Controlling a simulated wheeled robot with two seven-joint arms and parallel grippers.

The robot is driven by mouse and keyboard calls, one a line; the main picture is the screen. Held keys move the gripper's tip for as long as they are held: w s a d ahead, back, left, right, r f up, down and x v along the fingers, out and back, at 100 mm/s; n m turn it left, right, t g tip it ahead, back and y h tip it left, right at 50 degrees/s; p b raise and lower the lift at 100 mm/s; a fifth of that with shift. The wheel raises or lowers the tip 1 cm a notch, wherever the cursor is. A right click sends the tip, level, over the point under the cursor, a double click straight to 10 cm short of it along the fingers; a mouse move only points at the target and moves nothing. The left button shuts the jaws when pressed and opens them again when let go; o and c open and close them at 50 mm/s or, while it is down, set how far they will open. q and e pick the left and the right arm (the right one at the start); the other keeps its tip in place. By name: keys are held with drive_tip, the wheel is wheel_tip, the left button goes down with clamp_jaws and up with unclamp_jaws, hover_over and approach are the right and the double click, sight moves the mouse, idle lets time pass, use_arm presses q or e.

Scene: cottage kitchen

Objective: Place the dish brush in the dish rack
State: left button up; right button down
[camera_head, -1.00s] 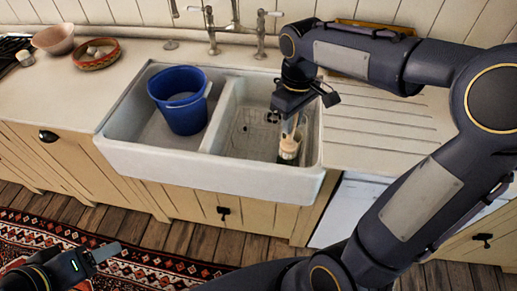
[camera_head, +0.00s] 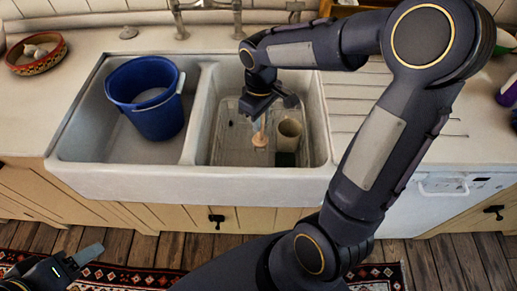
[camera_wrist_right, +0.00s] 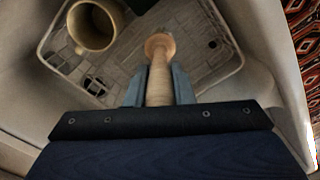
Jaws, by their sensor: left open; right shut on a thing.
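The dish brush (camera_head: 260,138) has a pale wooden handle and hangs below my right gripper (camera_head: 263,112), which is shut on it. In the right wrist view the wooden brush (camera_wrist_right: 159,82) is between the two fingers (camera_wrist_right: 158,88), its round end pointing away. Its bristles are not clear. The pale dish rack (camera_head: 232,152) lies in the right sink basin and also shows in the wrist view (camera_wrist_right: 215,58). The brush is over the rack; I cannot tell whether it touches. My left gripper (camera_head: 86,258) is open and empty, low at the left, away from the sink.
A beige cup (camera_head: 289,130) stands in the rack, right of the brush, with a dark item below it. A blue bucket (camera_head: 148,115) fills much of the left basin. The sink's divider (camera_head: 198,115) and front wall (camera_head: 180,183) border the basin. Taps (camera_head: 207,20) stand behind.

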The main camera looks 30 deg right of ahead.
sight(261, 139)
wheel_tip(261, 139, down, 8)
drive_tip(key=shift+r, duration=0.15)
drive_tip(key=shift+s, duration=0.1)
drive_tip(key=shift+b, duration=0.3)
drive_tip(key=c, duration=1.3)
unclamp_jaws()
drive_tip(key=shift+o, duration=0.2)
